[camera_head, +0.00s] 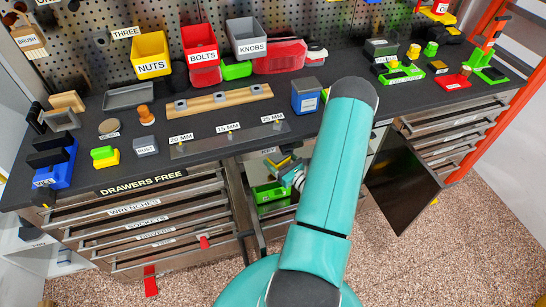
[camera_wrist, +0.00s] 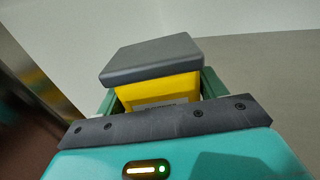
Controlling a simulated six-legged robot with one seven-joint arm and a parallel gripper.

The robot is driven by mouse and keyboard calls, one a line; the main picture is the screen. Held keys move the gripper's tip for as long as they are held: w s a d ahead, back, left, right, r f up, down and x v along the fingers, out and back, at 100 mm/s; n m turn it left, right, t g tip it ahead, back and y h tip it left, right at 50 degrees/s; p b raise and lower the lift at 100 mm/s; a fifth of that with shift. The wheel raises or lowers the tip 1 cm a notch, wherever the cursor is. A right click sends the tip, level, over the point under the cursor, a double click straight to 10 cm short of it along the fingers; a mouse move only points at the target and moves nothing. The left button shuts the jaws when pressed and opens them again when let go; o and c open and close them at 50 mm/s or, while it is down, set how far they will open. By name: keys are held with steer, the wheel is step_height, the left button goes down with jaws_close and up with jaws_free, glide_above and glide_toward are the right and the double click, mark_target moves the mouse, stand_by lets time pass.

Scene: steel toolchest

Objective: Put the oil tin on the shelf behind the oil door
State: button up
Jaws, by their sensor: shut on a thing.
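A yellow block-shaped thing with a flat grey top (camera_wrist: 155,92), which I take for the oil tin, is between the green fingers of my gripper (camera_wrist: 158,95). Its label is too small to read. In the head view my gripper (camera_head: 284,171) is low at the open front of the compartment below the worktop, left of my arm. A yellow and dark part of the tin (camera_head: 279,161) shows there. A dark door (camera_head: 402,185) stands swung open right of my arm; I see no readable oil label on it. My arm hides much of the opening and any shelf.
A green bin (camera_head: 272,192) sits inside the compartment below the gripper. Drawers (camera_head: 150,220) with a red tag flank it on the left, and more drawers (camera_head: 455,130) on the right. The worktop (camera_head: 235,150) above holds bins, a blue tin (camera_head: 306,97) and other tools.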

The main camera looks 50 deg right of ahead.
mark_target(284, 167)
steer(key=w, duration=0.3)
steer(key=shift+w+d, duration=0.15)
steer(key=shift+w, duration=0.1)
steer(key=shift+s+f, duration=0.2)
steer(key=shift+f, duration=0.55)
steer(key=o, duration=1.2)
steer(key=shift+f, duration=0.15)
steer(key=shift+s, duration=0.2)
steer(key=s, duration=0.4)
steer(key=s+a, duration=0.1)
steer(key=s, duration=0.6)
steer(key=shift+s+a, duration=0.15)
steer(key=shift+s, duration=0.15)
